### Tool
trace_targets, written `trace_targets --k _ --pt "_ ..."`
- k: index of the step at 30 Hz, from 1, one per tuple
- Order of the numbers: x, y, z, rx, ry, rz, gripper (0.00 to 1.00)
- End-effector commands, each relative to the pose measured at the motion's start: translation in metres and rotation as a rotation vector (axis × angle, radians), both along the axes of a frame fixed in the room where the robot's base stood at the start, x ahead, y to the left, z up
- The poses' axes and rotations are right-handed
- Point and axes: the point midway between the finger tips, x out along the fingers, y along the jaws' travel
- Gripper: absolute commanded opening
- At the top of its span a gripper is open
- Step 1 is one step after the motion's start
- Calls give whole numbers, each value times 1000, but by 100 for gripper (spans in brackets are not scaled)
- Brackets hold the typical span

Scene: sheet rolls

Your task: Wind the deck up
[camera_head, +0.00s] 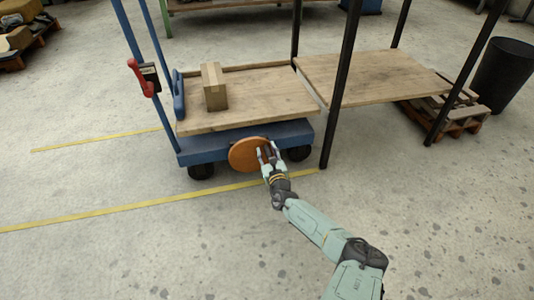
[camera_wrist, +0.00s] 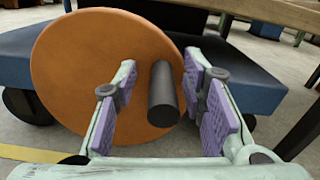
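The wooden deck (camera_head: 262,97) lies level on the blue cart (camera_head: 215,145). An orange wheel (camera_head: 241,155) is on the cart's near side and also fills the left of the wrist view (camera_wrist: 75,75). A dark round crank handle (camera_wrist: 163,95) sticks out from the wheel towards me. My gripper (camera_head: 267,152) is at the wheel's right part. In the wrist view its fingers (camera_wrist: 160,70) are open, one on each side of the handle, with visible gaps to both pads.
A cardboard box (camera_head: 214,87) and a blue case (camera_head: 179,95) are on the deck. A red lever (camera_head: 139,78) is on the cart's left upright. A wooden shelf (camera_head: 365,76) on black posts stands right of the deck. Open floor lies in front.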

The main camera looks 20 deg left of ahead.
Motion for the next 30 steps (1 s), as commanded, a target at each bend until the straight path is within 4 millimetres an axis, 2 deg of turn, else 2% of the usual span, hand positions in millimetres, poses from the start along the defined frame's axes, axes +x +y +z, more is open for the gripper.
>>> trace_targets --k 6,23,30 --pt "0 0 0 0 0 0 38" --pt "-1 1 0 0 0 2 1" --pt "-1 2 0 0 0 4 0"
